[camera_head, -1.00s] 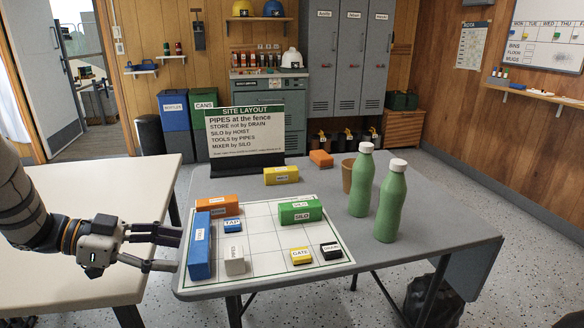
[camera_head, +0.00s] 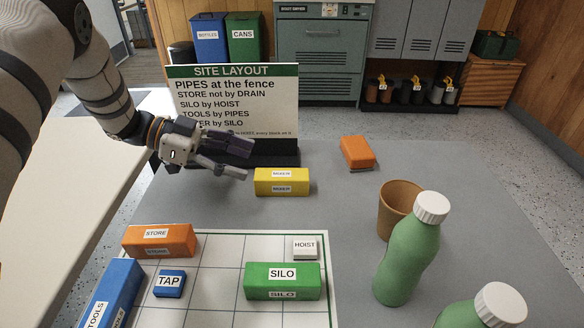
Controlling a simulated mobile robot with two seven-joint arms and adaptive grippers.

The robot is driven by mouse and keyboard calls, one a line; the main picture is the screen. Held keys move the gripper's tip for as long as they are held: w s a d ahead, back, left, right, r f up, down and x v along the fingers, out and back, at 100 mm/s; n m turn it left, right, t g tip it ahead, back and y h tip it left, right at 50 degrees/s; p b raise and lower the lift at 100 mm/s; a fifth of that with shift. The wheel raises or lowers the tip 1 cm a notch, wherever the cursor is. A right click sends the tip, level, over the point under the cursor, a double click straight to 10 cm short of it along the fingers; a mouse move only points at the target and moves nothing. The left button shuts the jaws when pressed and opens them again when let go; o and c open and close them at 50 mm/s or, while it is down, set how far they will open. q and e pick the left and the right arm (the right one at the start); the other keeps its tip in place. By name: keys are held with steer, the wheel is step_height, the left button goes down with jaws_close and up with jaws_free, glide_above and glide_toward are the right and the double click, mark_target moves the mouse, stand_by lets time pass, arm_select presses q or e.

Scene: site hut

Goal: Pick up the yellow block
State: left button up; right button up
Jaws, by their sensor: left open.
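The yellow block (camera_head: 282,189) carries white labels that seem to read MIXER. It lies on the grey table behind the white grid board (camera_head: 214,250), in front of the site layout sign (camera_head: 232,103). My left gripper (camera_head: 240,162) reaches in from the left. It is open and empty, with its fingertips just left of and above the yellow block, apart from it as far as I can tell. My right gripper is out of view.
On the board are the orange STORE block (camera_head: 160,240), blue TAP block (camera_head: 169,283), blue TOOLS block (camera_head: 111,295), green SILO block (camera_head: 282,281) and white HOIST block (camera_head: 305,247). An orange block (camera_head: 357,152), brown cup (camera_head: 397,207) and green bottles (camera_head: 407,262) stand right.

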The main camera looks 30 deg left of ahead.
mark_target(276, 174)
arm_select(q)
steer(key=x, duration=0.9)
steer(key=shift+s+d+f, duration=0.2)
steer(key=shift+d+f, duration=0.1)
steer(key=shift+d, duration=0.05)
steer(key=c, duration=1.3)
steer(key=shift+c, duration=0.2)
